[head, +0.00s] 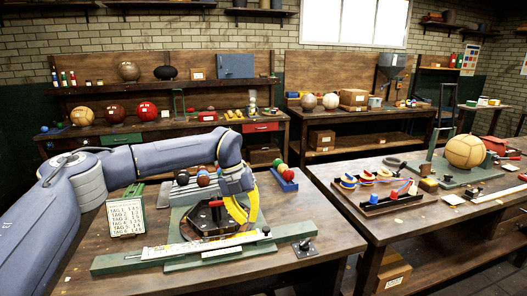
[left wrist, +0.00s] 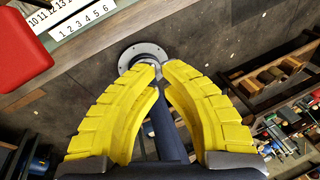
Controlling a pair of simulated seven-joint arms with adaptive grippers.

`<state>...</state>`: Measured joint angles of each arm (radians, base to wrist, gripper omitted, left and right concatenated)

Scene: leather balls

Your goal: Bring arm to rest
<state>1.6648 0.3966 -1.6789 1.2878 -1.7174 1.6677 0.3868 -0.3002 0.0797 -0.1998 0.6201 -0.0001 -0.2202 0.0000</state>
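My left arm comes in from the left in the head view and bends down over the near workbench. My left gripper (head: 240,215) has yellow ribbed fingers and points down at the right side of a dark fixture with a red top (head: 216,203). In the left wrist view the two fingertips (left wrist: 163,66) come together with almost no gap, and no object shows held between them. A round grey flange and a dark blue shaft show behind the fingers. My right arm and gripper are in neither view.
A long green base with a white scale (head: 205,246) lies across the near bench (head: 320,215). A tag board (head: 125,217) stands left, and a blue tray of small balls (head: 285,178) lies behind right. A second bench (head: 345,220) holds a big tan ball (head: 465,151).

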